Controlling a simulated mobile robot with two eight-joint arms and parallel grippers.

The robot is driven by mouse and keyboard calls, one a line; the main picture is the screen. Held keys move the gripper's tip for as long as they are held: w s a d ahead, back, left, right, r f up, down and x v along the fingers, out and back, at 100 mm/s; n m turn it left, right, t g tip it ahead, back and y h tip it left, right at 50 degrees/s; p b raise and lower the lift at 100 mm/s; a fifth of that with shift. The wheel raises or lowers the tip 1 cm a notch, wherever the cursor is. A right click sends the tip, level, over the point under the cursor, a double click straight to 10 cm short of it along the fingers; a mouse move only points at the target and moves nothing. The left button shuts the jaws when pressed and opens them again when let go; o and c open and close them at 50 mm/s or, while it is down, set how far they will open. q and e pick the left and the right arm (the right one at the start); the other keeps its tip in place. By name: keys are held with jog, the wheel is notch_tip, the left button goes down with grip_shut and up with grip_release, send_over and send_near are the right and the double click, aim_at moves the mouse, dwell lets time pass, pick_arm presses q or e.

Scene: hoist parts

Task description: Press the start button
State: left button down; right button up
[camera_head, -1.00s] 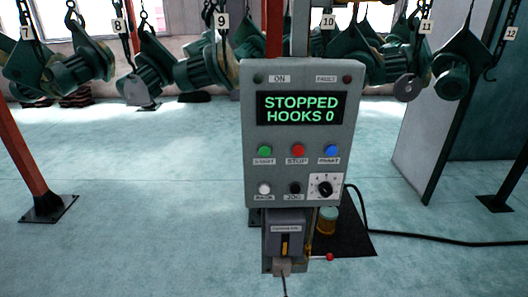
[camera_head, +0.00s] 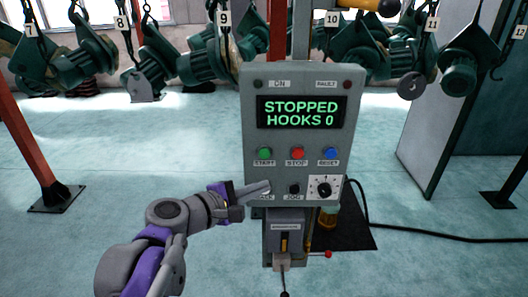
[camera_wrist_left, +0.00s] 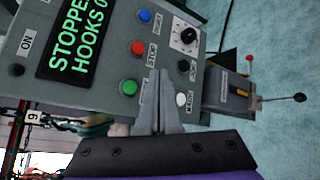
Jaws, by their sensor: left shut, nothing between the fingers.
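The green start button (camera_head: 265,153) is on the left of the grey control panel (camera_head: 252,110), above its START label. It also shows in the left wrist view (camera_wrist_left: 129,87). My left gripper (camera_head: 268,187) is shut and empty. In the head view its fingertips appear below the start button, over the white BACK button's place, and hide that button. In the left wrist view the shut fingers (camera_wrist_left: 161,73) lie between the green button and the white button (camera_wrist_left: 181,99). I cannot tell whether they touch the panel. The display reads STOPPED, HOOKS 0. My right gripper is not in view.
The red STOP button (camera_head: 298,153) and blue RESET button (camera_head: 331,154) sit right of the green one. A black JOG button (camera_head: 294,188) and dial (camera_head: 324,187) are below. Green hoists (camera_head: 88,62) hang behind. A black cable (camera_head: 430,238) crosses the floor at right.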

aim_at(264, 153)
pick_arm(q)
jog(key=shift+w+r, duration=0.1)
jog(key=shift+r, duration=0.15)
jog(key=w, duration=0.8)
jog(key=shift+w, duration=0.4)
jog(key=shift+w, duration=0.1)
dwell(1.9)
jog(key=shift+w, duration=0.35)
